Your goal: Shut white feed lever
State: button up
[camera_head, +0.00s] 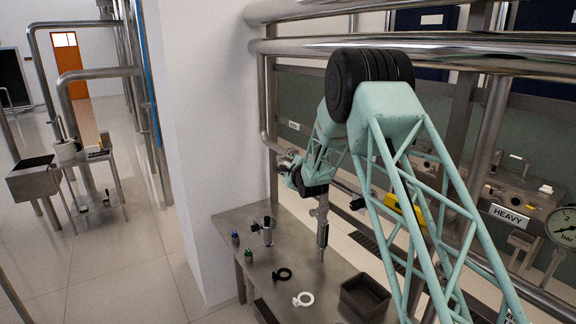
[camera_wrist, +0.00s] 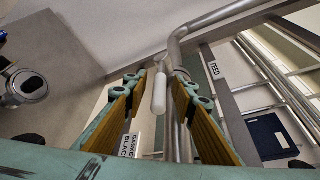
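The white feed lever (camera_wrist: 159,94) shows in the wrist view as a rounded white handle, lying lengthwise between my gripper's fingers. My gripper (camera_wrist: 159,80) is open, with one yellow-padded finger on each side of the lever and a visible gap on both sides. A FEED label (camera_wrist: 214,70) is on the structure to the right of the lever.
The steel table (camera_head: 225,218) below carries a black ring (camera_head: 283,274), a white ring (camera_head: 303,299), a dark tray (camera_head: 364,297) and small bottles (camera_head: 235,237). Steel pipes (camera_head: 400,47) run along the back. A GASKET BLACK label (camera_wrist: 129,146) shows beyond the left finger.

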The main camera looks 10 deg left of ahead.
jog(key=shift+w, duration=0.2)
grip_shut()
